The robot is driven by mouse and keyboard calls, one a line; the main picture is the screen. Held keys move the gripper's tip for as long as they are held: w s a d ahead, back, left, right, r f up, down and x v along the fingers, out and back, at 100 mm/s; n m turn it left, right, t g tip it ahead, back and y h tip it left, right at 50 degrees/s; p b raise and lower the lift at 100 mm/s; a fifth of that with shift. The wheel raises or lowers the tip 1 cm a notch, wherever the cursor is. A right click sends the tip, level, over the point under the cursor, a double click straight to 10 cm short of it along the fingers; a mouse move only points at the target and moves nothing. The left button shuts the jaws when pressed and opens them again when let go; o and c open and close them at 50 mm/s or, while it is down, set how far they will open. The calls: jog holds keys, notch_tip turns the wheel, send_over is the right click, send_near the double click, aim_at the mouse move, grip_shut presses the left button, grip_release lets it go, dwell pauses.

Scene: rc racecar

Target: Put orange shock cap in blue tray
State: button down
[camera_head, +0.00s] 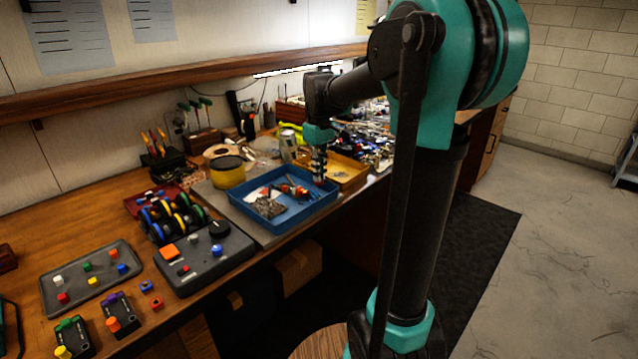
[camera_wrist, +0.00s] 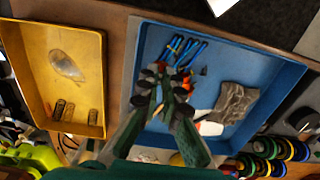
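The blue tray (camera_head: 240,208) lies near the bench's front edge. It also shows in the wrist view (camera_wrist: 285,75). It holds blue-handled tools (camera_wrist: 182,50), a crumpled grey piece (camera_wrist: 235,102) and small red-orange pieces (camera_head: 290,188). My gripper (camera_head: 318,178) points down over the tray's back right part. In the wrist view my gripper (camera_wrist: 166,84) has its fingertips close together, with a narrow gap. Orange-red bits show beside the right fingertip; I cannot tell whether any is held. I cannot single out the orange shock cap for certain.
A yellow tray (camera_head: 345,172) stands right beside the blue one. A yellow tub (camera_head: 229,173), a wheel rack (camera_head: 172,218), a control box with an orange button (camera_head: 169,252) and a grey tray of coloured cubes (camera_head: 92,277) stand to the left. Clutter fills the bench behind.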

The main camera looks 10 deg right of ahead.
jog(key=shift+f, duration=1.8)
jog(key=shift+f, duration=0.15)
jog(key=c, duration=2)
grip_release()
jog(key=shift+c, duration=0.2)
jog(key=shift+o, duration=0.2)
notch_tip(320, 180, up, 12)
jog(key=shift+r, duration=0.15)
